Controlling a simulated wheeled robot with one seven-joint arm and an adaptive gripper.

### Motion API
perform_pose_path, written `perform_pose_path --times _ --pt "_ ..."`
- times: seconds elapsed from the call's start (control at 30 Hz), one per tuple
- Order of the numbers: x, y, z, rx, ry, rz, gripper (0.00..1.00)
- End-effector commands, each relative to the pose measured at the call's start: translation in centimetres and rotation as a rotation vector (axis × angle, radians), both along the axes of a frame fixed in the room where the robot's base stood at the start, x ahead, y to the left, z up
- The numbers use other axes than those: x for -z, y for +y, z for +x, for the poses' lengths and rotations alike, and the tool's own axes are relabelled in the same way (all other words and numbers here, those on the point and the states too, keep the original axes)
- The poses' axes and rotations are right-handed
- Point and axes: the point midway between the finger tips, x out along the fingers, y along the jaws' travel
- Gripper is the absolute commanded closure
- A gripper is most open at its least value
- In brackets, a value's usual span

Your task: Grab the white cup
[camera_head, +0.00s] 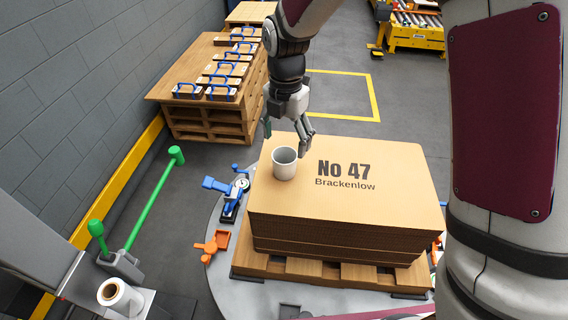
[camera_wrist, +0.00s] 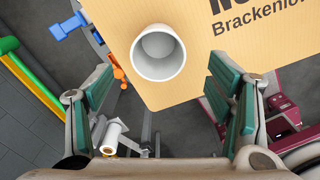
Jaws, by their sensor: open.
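The white cup (camera_head: 285,165) stands upright on the left part of the cardboard stack's top in the head view. In the wrist view the cup (camera_wrist: 158,53) is seen from above, its mouth open and its inside empty. My gripper (camera_head: 286,140) is open and empty, just above and behind the cup in the head view. In the wrist view the green-padded fingers of my gripper (camera_wrist: 160,110) are spread wide, and the cup lies beyond them, near the middle between them. No finger visibly touches the cup.
The cardboard stack (camera_head: 400,195), printed "No 47 Brackenlow", rests on a wooden pallet (camera_head: 335,272). A blue clamp-like device (camera_head: 230,192) and an orange piece (camera_head: 212,246) sit left of it. A green-handled lever (camera_head: 150,205) stands further left. A white roll (camera_head: 120,297) is at lower left.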

Motion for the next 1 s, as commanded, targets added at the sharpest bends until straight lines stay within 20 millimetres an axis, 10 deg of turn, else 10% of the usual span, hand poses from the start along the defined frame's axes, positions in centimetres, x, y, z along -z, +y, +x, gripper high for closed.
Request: perform_pose_path --times 0.7,1.0 --pt "8.2 0.3 0.1 0.002 0.001 -0.002 0.26" --pt "8.6 0.3 0.1 0.001 -0.001 -0.001 0.26"
